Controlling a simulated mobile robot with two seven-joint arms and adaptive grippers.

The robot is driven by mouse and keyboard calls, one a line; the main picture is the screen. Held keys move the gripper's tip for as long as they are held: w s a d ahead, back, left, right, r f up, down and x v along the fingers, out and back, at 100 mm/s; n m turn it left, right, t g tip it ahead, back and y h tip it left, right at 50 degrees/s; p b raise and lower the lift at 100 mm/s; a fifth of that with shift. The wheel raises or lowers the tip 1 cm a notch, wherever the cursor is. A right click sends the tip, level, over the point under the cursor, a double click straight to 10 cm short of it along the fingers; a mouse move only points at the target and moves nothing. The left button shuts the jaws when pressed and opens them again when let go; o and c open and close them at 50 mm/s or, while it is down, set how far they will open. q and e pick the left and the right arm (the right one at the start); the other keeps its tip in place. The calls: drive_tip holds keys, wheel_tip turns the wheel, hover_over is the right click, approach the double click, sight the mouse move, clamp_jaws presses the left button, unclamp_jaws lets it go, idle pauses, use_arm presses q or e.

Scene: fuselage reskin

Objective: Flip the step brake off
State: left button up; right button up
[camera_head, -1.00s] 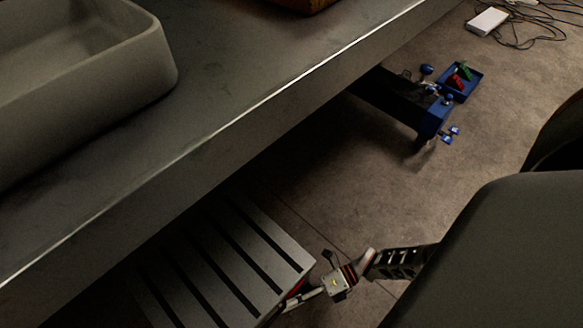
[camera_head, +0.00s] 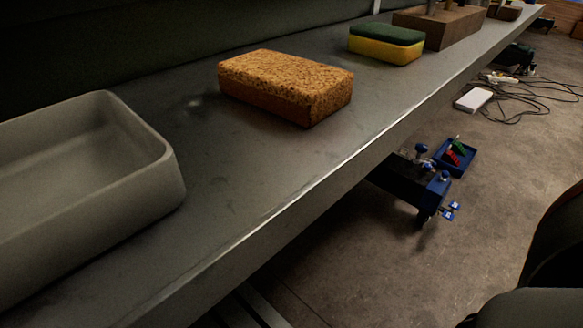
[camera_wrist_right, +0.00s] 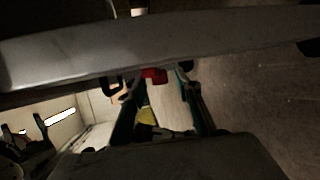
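In the right wrist view a small red part (camera_wrist_right: 155,75), which looks like the brake pedal, shows under a long grey bar (camera_wrist_right: 150,45), likely the step's edge. My right gripper (camera_wrist_right: 152,82) has its fingers spread on either side of the red part. I cannot tell whether either finger touches it. In the head view only a thin strip of the slatted step (camera_head: 262,308) shows at the bottom edge, below the bench; its brake is hidden there. Neither gripper shows in the head view.
A grey bench (camera_head: 250,185) crosses the head view, bearing a grey tray (camera_head: 150,150), a brown sponge (camera_head: 290,85), and a green and yellow sponge (camera_head: 385,45). A blue stand (camera_head: 425,185) is on the floor beyond. Cables (camera_head: 515,105) lie farther back.

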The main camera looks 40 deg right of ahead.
drive_tip(key=v, duration=1.1)
drive_tip(key=shift+s+d, duration=0.15)
drive_tip(key=shift+d, duration=0.1)
drive_tip(key=shift+r, duration=0.1)
